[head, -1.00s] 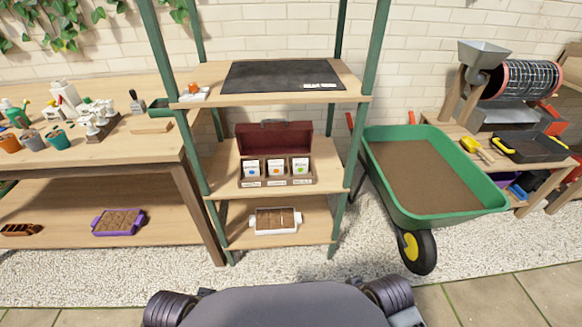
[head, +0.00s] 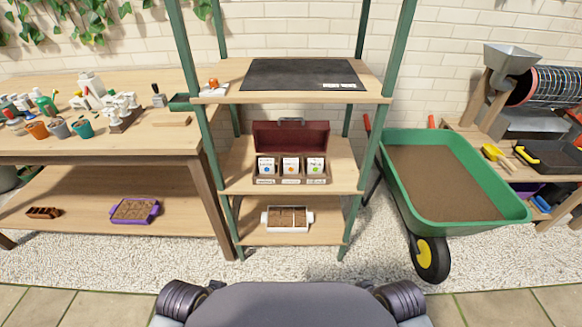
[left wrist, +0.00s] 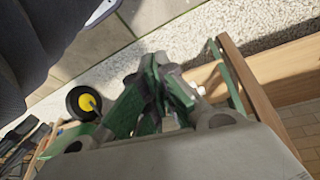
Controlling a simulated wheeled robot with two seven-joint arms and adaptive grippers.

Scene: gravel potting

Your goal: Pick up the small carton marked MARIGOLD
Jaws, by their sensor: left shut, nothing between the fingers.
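Three small white cartons stand side by side in an open dark-red box (head: 290,135) on the middle shelf of the rack. The left carton (head: 266,166) has a blue mark, the middle carton (head: 290,167) an orange one, and the right carton (head: 315,167) a green one. Their lettering is too small to read, so I cannot tell by name which is MARIGOLD. My left gripper (left wrist: 158,100) shows in the left wrist view, shut and empty, away from the cartons. My right gripper is not in view.
The rack's top shelf holds a dark mat (head: 300,74); its bottom shelf holds a white tray (head: 287,228). A workbench (head: 150,146) with pots stands left. A green wheelbarrow (head: 505,208) filled with brown material stands right. Gravel (head: 90,265) and paving lie in front.

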